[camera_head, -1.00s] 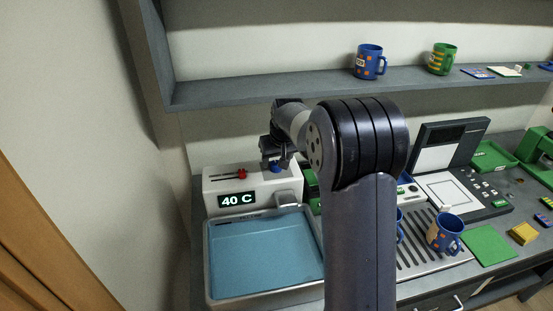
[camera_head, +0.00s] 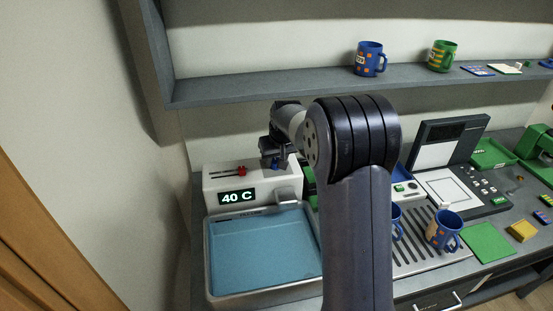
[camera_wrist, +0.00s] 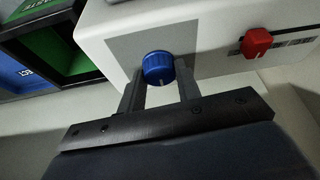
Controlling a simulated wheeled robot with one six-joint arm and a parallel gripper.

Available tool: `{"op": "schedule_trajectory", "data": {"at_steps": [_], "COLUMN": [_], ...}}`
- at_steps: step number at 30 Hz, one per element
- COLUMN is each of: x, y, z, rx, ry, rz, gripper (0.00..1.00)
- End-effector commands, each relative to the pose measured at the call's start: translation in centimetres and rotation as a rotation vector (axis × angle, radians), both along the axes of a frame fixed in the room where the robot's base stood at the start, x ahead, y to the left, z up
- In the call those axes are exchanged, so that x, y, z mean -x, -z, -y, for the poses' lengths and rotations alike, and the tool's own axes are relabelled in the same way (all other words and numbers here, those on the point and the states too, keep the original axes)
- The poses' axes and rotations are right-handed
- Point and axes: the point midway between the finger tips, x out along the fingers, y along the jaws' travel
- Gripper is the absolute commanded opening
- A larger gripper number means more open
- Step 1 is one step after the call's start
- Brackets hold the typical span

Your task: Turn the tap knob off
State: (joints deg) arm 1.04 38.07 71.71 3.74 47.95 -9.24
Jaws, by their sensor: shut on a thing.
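The blue tap knob (camera_wrist: 158,68) sits on the top of the white tap unit (camera_wrist: 215,22), with a pale mark on its side. In the wrist view my gripper (camera_wrist: 160,82) has one finger on each side of the knob and is shut on it. In the head view my gripper (camera_head: 275,160) reaches down to the knob, which is mostly hidden by it. The unit's display (camera_head: 237,197) reads 40 C. A red slider (camera_head: 240,171) is on the unit, left of the knob; it also shows in the wrist view (camera_wrist: 256,43).
A basin (camera_head: 262,250) with blue water lies in front of the unit. Mugs stand on the drip grate (camera_head: 425,259) to the right, and a blue mug (camera_head: 369,59) and green mug (camera_head: 442,56) on the shelf above. My arm hides the middle of the counter.

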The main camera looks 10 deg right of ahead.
Motion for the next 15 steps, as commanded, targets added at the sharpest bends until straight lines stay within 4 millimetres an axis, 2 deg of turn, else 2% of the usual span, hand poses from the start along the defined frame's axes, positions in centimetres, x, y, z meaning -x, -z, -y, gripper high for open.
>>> {"op": "schedule_trajectory", "data": {"at_steps": [8,15], "x": [-0.01,-0.06], "y": [0.02,0.1], "z": [0.03,0.17], "rx": [-0.002,-0.001], "ry": [-0.02,-0.131], "rz": [0.001,0.001], "gripper": [0.09,0.09]}}
